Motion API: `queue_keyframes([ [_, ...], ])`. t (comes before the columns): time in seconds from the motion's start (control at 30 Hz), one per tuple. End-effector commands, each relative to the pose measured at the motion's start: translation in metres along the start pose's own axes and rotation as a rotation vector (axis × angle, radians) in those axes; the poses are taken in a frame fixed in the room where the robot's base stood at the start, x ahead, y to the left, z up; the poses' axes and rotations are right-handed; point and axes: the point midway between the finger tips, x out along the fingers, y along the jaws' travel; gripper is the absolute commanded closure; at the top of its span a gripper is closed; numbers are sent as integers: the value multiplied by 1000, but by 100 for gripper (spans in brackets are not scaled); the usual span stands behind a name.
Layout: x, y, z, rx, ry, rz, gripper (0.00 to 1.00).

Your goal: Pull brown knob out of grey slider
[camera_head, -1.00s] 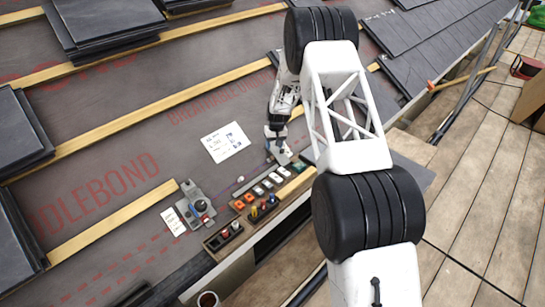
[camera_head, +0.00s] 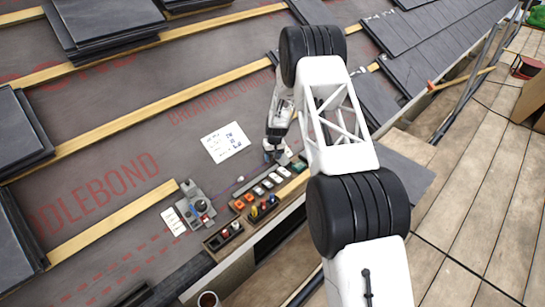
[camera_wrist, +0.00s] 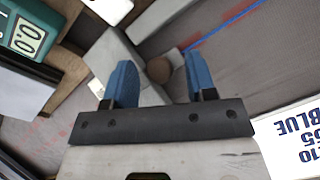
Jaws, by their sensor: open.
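The brown knob (camera_wrist: 159,70) is a small round ball in the wrist view. It sits at the grey slider (camera_wrist: 118,56), a light grey block with a channel. My gripper (camera_wrist: 160,66) is open, with one blue finger on each side of the knob in the picture. I see a gap at both sides of the knob; whether the fingers are level with it in depth I cannot tell. In the head view my gripper (camera_head: 273,150) is low over the grey slider (camera_head: 284,158), and the knob is hidden there.
A white printed sheet (camera_head: 225,142) lies left of the gripper; its edge shows in the wrist view. A green device with a display (camera_wrist: 27,37) is close by. A row of coloured switches (camera_head: 262,190) and a grey joystick unit (camera_head: 197,205) lie nearer the front.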

Motion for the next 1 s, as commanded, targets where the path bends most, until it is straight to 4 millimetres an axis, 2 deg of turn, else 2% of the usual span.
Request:
queue_keyframes([
  [0.17,0,0,0,0,0,0,49],
  [0.2,0,0,0,0,0,0,52],
  [0.5,0,0,0,0,0,0,98],
  [0.53,0,0,0,0,0,0,100],
  [0.77,0,-2,1,0,0,0,100],
  [1.0,2,-24,12,-2,-1,0,100],
])
